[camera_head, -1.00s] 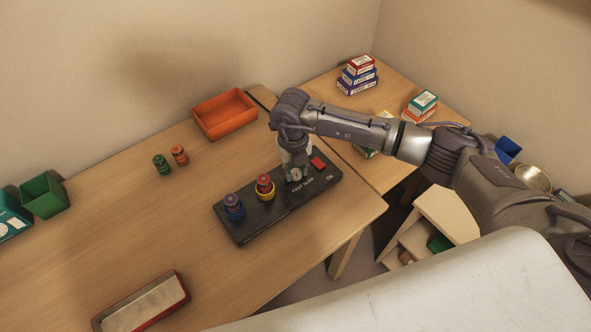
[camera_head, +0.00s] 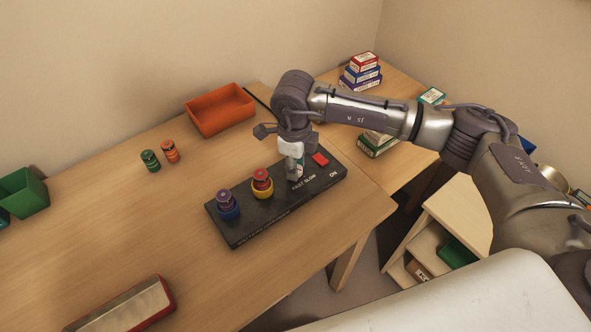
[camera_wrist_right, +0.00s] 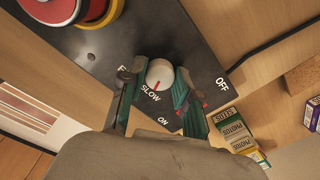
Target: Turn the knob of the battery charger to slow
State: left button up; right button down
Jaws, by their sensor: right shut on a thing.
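The battery charger (camera_head: 240,225) is a dark slab on the wooden desk, marked FAST, SLOW and ON in the head view. Its knob (camera_wrist_right: 159,72) is round and white with a red mark. In the right wrist view the mark points toward the SLOW lettering. My right gripper (camera_wrist_right: 158,84) is shut on the knob, one finger on each side, and hides part of the FAST lettering. In the head view the gripper (camera_head: 295,172) comes down from above and mostly covers the knob. My left gripper is not in view.
Batteries in a blue holder (camera_head: 228,211) and a yellow holder (camera_head: 262,191) stand on the charger, left of the knob. A red switch (camera_head: 320,159) is to the right. An orange tray (camera_head: 221,110) and two loose batteries (camera_head: 160,155) lie behind.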

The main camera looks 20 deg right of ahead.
jog(key=shift+n+b, duration=0.45)
jog(key=shift+n, duration=0.25)
jog(key=c, duration=0.8)
grip_release()
jog(key=r, duration=1.2)
jog(key=shift+s+a, duration=0.15)
jog(key=shift+s, duration=0.1)
